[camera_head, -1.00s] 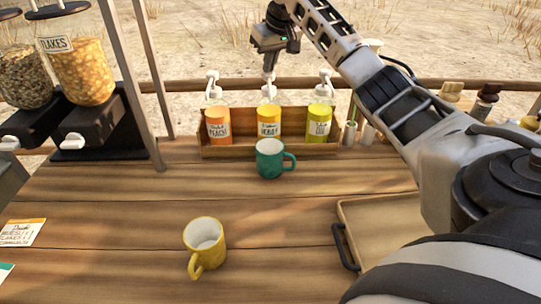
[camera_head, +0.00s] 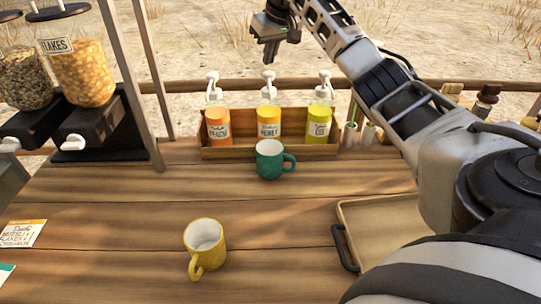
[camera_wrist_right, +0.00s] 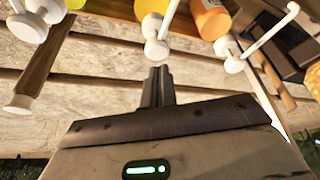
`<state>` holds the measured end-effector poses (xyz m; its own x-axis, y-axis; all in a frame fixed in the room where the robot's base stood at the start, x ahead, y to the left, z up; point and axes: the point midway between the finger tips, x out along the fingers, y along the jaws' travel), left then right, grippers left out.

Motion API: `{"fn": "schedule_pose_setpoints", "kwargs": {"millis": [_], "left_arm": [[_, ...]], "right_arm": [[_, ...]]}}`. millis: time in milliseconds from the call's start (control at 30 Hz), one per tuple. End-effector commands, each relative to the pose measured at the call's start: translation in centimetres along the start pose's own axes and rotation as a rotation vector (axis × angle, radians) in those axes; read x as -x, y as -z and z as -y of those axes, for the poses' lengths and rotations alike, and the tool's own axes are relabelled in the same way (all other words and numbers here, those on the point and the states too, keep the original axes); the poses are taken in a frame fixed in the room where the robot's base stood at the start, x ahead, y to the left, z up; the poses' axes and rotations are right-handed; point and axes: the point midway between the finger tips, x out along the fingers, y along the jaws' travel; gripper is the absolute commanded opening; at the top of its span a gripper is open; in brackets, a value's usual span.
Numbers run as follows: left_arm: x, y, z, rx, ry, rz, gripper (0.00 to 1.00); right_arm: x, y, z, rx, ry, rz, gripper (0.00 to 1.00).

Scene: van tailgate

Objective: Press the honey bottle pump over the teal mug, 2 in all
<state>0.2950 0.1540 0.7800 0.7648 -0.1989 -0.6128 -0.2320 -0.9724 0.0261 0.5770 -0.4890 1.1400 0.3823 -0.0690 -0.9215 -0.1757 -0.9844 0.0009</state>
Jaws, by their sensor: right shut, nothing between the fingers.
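The honey bottle (camera_head: 269,122), yellow with a white pump (camera_head: 268,80), stands in the middle of a wooden rack, between an orange peach bottle (camera_head: 218,126) and a yellow-green bottle (camera_head: 319,123). The teal mug (camera_head: 269,160) stands on the counter directly in front of the honey bottle. My right gripper (camera_head: 268,58) is shut and empty, above the honey pump and apart from it. In the right wrist view, its closed fingers (camera_wrist_right: 158,88) point toward the white honey pump head (camera_wrist_right: 156,48). My left gripper is not in view.
A yellow mug (camera_head: 205,243) stands at the front of the counter. A wooden tray (camera_head: 375,235) with a dark handle lies at right, partly behind my arm. Cereal dispensers (camera_head: 85,75) and a metal post stand at left. The counter's middle is clear.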

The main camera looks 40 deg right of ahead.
Motion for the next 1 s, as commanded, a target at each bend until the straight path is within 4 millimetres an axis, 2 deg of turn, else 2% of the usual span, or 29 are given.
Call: {"fn": "schedule_pose_setpoints", "kwargs": {"millis": [500, 1000], "left_arm": [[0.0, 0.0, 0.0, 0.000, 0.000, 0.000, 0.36], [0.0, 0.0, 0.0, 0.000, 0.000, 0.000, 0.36]], "right_arm": [[4.5, 1.9, 0.1, 0.000, 0.002, -0.001, 0.00], [4.8, 2.0, 0.0, 0.000, 0.001, -0.001, 0.00]]}}
